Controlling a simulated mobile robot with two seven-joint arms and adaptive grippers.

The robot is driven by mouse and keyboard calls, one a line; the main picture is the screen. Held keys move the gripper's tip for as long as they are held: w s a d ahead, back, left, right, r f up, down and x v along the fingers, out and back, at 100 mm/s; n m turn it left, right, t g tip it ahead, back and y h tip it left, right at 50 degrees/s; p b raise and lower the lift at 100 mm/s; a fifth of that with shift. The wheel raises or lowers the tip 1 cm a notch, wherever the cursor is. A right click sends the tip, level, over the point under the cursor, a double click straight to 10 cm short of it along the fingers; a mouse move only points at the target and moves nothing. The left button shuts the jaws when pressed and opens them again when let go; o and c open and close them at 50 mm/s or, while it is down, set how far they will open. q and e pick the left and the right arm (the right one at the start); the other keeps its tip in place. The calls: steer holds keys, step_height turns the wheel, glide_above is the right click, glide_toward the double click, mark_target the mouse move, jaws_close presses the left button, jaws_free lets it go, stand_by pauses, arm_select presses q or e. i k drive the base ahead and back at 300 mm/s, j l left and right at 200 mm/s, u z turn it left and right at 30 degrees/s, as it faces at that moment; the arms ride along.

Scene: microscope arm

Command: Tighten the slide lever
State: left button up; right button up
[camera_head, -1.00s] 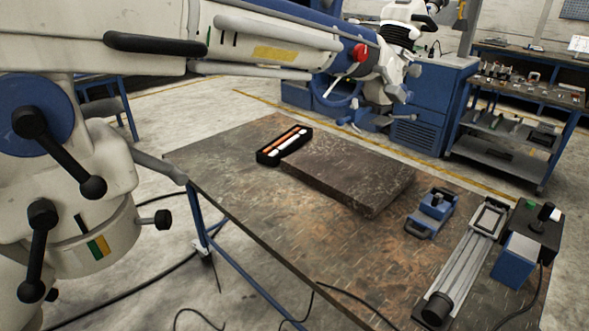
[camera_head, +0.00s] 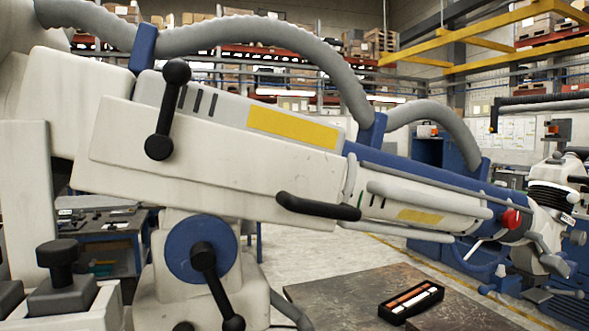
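A large white and blue microscope arm (camera_head: 220,150) crosses the view from upper left to lower right. A black double-ball lever (camera_head: 167,110) stands nearly upright on the side of its upper beam. A second black lever (camera_head: 212,280) hangs from the blue round joint (camera_head: 200,248) below the beam. I cannot tell for certain which one is the slide lever, nor whether either is tight. A black bar handle (camera_head: 318,206) sits on the beam's side. The white and blue head with a red knob (camera_head: 511,219) is at the far right. Neither of my grippers is in view.
A brown metal table (camera_head: 350,290) is at the lower middle, with a black tray (camera_head: 410,302) of orange and white sticks on it. A white block with black knobs (camera_head: 62,280) is close at the lower left. Grey hoses arch above the arm.

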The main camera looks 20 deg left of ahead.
mark_target(175, 72)
steer(key=u, duration=1.35)
